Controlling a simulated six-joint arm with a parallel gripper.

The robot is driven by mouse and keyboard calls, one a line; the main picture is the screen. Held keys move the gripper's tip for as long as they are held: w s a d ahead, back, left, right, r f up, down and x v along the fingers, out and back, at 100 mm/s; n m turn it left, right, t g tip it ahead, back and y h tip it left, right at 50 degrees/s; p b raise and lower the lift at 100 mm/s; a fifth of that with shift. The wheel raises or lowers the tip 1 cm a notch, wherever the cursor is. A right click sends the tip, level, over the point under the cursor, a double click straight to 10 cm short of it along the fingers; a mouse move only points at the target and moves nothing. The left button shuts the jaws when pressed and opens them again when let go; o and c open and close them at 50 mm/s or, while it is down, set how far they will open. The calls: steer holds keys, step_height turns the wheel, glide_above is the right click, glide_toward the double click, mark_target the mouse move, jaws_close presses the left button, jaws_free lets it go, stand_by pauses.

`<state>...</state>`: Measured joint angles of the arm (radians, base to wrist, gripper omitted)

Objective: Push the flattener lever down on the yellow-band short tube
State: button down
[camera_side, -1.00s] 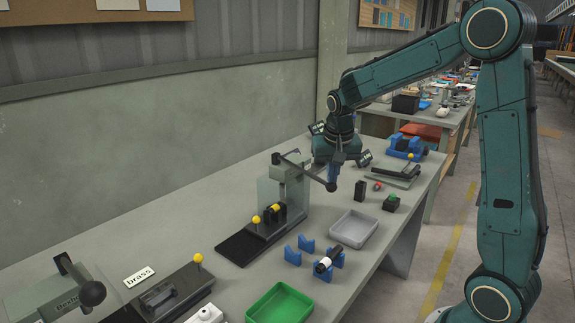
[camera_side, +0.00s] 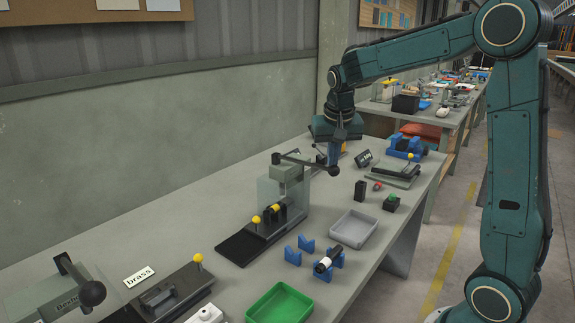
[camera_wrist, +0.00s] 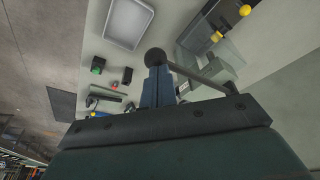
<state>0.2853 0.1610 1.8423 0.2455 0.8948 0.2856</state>
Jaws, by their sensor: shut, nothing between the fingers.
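The flattener (camera_side: 287,180) is a grey press with a clear guard on a black base. Its dark lever runs right from the top to a round knob (camera_side: 333,171), sloping slightly down. A short dark tube with a yellow band (camera_side: 275,208) sits inside the press, partly behind the guard; its yellow band also shows in the wrist view (camera_wrist: 216,37). My gripper (camera_side: 334,161) is shut and empty, pointing down right at the lever's knob. In the wrist view the fingertips (camera_wrist: 156,72) meet or overlap the knob (camera_wrist: 155,57); contact is not certain.
A grey tray (camera_side: 354,230), blue V-blocks (camera_side: 292,256) with a black-and-white tube (camera_side: 322,265), and a green tray (camera_side: 279,304) lie in front. A black block (camera_side: 360,190) and green button box (camera_side: 392,202) stand to the right. A yellow ball-topped handle (camera_side: 256,220) is beside the press.

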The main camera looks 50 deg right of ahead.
steer(key=shift+w+r, duration=0.1)
steer(key=shift+r, duration=2.45)
step_height(320, 180, up, 7)
steer(key=s+a+f+n+t+y, duration=0.1)
steer(key=s+a+f+n, duration=0.3)
steer(key=s+a, duration=0.4)
steer(key=s+a+f+n+t+y, duration=0.1)
steer(key=s+a+f+n, duration=0.4)
steer(key=s, duration=0.9)
steer(key=a+t, duration=0.1)
steer(key=a, duration=0.2)
steer(key=shift+a+f+t, duration=0.2)
steer(key=shift+f+t, duration=0.1)
steer(key=shift+f, duration=0.05)
